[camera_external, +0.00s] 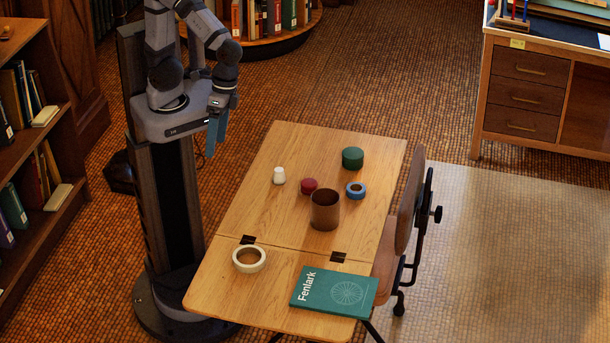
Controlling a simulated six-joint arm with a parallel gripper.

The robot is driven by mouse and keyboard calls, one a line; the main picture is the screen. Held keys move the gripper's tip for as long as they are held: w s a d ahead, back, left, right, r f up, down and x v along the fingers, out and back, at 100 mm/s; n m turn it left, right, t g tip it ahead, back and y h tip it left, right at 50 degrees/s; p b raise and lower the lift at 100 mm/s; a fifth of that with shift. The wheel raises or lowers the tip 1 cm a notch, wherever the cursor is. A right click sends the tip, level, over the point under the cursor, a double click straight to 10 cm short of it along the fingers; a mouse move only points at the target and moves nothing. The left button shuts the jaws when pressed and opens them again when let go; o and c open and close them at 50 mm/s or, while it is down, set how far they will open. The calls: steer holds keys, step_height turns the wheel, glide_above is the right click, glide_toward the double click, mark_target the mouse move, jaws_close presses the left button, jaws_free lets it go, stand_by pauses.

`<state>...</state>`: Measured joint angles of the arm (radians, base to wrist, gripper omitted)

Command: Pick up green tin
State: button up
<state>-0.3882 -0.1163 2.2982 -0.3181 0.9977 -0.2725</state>
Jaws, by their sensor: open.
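The green tin (352,158) is a short dark-green cylinder standing upright near the far right part of the wooden table. My gripper (213,136) has blue fingers and hangs pointing down, off the left edge of the table and above its surface. It is open and empty, well to the left of the tin. Nothing hides the tin from this view.
On the table (270,206) stand a white cup-like piece (279,176), a red round piece (309,186), a blue ring (356,190) and a brown cup (325,210). A chair (410,200) stands at right.

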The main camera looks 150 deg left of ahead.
steer(key=w+a+f+n+t+b, duration=0.1)
steer(key=w+a+n+t+b, duration=0.25)
steer(key=a+n, duration=0.7)
steer(key=w+a+n+t+b, duration=0.25)
steer(key=a+n+t, duration=0.4)
steer(key=a, duration=0.65)
steer(key=s+a+r+n+t+y+b, duration=0.1)
steer(key=s+a+n+y+b, duration=0.15)
steer(key=s+a+n, duration=0.6)
steer(key=s+a+r+n+t+y+b, duration=0.15)
steer(key=s+a+n+y, duration=0.3)
steer(key=a, duration=0.75)
glide_toward(359, 166)
steer(key=shift+s+a+r+m+h+b, duration=0.1)
steer(key=shift+s+r+m+h+b, duration=0.05)
steer(key=shift+r, duration=0.35)
steer(key=shift+s+a+r+m+h+b, duration=0.1)
steer(key=shift+s+r+m+h+b, duration=0.05)
steer(key=shift+r, duration=0.4)
steer(key=shift+f, duration=0.5)
steer(key=shift+g, duration=0.25)
steer(key=shift+p+x, duration=0.5)
steer(key=shift+x, duration=3.2)
steer(key=shift+s+f, duration=0.1)
steer(key=c, duration=1.2)
